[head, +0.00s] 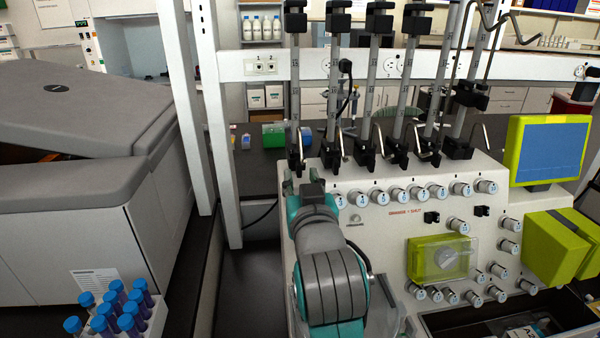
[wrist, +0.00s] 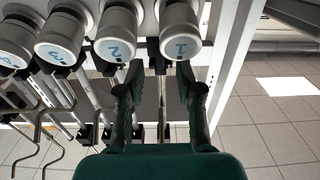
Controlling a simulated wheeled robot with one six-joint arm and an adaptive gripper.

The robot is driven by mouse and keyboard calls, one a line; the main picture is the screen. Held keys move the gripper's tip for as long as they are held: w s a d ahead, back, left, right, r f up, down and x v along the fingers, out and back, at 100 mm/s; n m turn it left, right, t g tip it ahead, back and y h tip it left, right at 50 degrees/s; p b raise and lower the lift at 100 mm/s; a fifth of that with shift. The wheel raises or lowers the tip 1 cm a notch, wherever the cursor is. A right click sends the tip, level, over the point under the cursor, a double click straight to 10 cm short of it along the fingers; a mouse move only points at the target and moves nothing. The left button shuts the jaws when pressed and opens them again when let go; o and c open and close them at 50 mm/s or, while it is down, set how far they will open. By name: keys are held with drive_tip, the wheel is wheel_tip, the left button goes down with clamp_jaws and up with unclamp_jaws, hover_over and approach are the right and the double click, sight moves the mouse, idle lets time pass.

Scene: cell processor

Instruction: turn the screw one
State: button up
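Screw one is the white and grey round knob marked 1 (wrist: 181,46) at the top of the wrist view. The knob marked 2 (wrist: 116,46) is beside it on the left. My gripper (wrist: 160,72) has its two dark green fingers apart with nothing between them. The right fingertip is just below knob 1, the left one below knob 2. I cannot tell whether either touches a knob. In the head view my gripper (head: 293,186) is at the left end of the knob row, largely hidden by my arm. I cannot tell whether knob 1 shows there.
The cell processor's white panel (head: 380,225) carries several more knobs, a yellow-green pump box (head: 428,258) and a screen (head: 550,150). Tall poles with clamps (head: 370,90) rise behind the row. A white frame post (head: 217,140) stands close on the left. Blue-capped tubes (head: 110,308) are at front left.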

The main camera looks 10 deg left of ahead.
sight(299, 169)
drive_tip(key=shift+x, duration=1.4)
clamp_jaws()
drive_tip(key=n, duration=1.1)
drive_tip(key=shift+s+a+f+n, duration=0.1)
drive_tip(key=shift+n, duration=0.3)
